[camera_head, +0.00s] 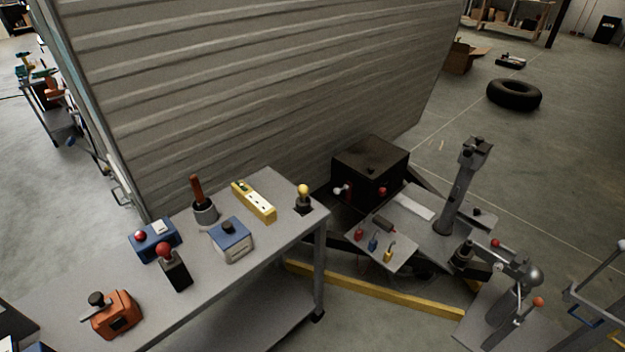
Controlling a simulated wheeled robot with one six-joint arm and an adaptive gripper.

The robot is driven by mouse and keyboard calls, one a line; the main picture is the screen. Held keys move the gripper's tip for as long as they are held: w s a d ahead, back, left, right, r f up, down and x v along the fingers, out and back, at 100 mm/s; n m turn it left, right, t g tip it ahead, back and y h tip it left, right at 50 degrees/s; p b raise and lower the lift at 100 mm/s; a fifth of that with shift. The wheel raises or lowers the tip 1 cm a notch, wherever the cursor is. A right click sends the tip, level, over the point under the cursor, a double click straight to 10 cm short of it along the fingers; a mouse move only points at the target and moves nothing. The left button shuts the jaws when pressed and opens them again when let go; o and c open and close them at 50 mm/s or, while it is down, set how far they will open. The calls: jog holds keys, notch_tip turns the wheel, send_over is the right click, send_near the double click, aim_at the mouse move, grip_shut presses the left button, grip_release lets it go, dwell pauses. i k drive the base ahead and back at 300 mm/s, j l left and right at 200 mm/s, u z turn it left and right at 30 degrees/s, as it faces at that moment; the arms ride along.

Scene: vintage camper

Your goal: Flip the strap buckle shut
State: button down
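I cannot pick out a strap buckle for certain at this size. A black box (370,168) sits on the camper's tongue against the ribbed wall. A small dark fitting (371,170) shows on its top, too small to tell whether it is a buckle or whether it is open. A white knob (341,190) and a red knob (382,191) show at the box's front. My gripper is not in view.
A grey workbench (275,262) on the left holds several switch boxes, levers and a yellow power strip (254,201). The grey jack post (456,195) and coupler parts (523,275) stand right. A yellow bar (375,291) lies low. A tyre (514,95) lies on open floor behind.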

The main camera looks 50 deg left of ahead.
aim_at(336, 190)
jog(key=i+l+u, duration=0.2)
jog(key=i+u, duration=0.25)
jog(key=i+l+u, duration=0.7)
jog(key=u, duration=0.15)
jog(key=i+l+u, duration=0.25)
jog(key=l+u, duration=0.2)
jog(key=l, duration=0.25)
jog(key=l+u, duration=0.1)
jog(key=l, duration=0.2)
jog(key=i+l+u, duration=0.1)
jog(key=l, duration=0.25)
